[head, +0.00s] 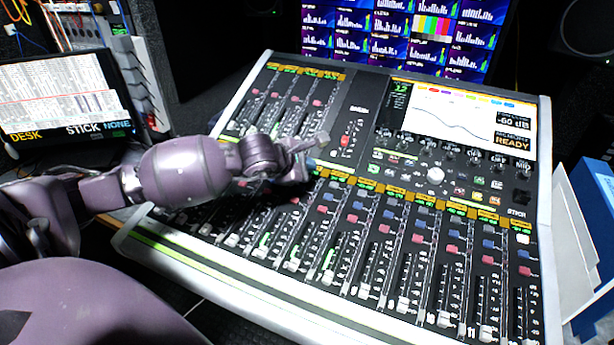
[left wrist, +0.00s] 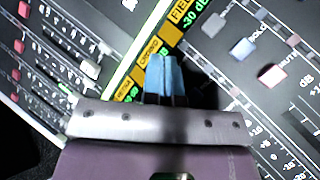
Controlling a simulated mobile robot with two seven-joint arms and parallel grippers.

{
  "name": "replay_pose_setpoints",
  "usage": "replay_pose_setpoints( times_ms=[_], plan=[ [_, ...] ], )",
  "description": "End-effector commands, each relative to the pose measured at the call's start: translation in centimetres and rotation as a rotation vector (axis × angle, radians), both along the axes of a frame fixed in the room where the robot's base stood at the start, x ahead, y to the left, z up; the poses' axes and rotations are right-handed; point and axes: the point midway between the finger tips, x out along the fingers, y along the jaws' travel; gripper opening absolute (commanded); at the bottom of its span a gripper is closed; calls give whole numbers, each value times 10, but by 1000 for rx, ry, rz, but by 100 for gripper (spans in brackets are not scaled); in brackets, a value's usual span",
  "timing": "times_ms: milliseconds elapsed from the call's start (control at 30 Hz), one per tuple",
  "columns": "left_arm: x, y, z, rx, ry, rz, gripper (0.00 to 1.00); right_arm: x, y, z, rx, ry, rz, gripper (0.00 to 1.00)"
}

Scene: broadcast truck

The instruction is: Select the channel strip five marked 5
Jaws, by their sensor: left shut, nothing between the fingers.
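The mixing console (head: 345,145) fills the middle and right of the head view, with a lower bank of channel strips (head: 340,235) under a yellow label row. My left gripper (head: 318,140) is over the console's middle, near that row; its fingers are shut and empty. In the left wrist view the blue fingertips (left wrist: 165,76) overlap the label row (left wrist: 148,52), by labels that seem to read CROWD and FIELD. Whether the tips touch the surface I cannot tell. I cannot make out the mark 5; my arm hides part of the strips. My right gripper is not in view.
Grey, blue and red buttons (left wrist: 243,47) lie right of the fingertips in the left wrist view. Faders stand along the lower bank. A monitor wall (head: 400,35) is behind the console, a desk screen (head: 62,95) at left, and a blue-and-white box (head: 585,240) at right.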

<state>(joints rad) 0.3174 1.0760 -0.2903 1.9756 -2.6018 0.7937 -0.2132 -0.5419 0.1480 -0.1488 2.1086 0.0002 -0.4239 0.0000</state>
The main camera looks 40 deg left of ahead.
Motion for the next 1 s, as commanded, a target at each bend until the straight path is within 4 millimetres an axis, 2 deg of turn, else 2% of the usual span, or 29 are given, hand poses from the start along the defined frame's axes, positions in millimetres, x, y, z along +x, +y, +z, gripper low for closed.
replay_pose_setpoints(
  times_ms=[633, 1000],
  plan=[
    [0, 0, 0, 0, 0, 0, 0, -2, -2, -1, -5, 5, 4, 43],
    [1, 0, -10, 0, 1, -1, 0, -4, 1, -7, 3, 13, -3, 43]
  ],
)
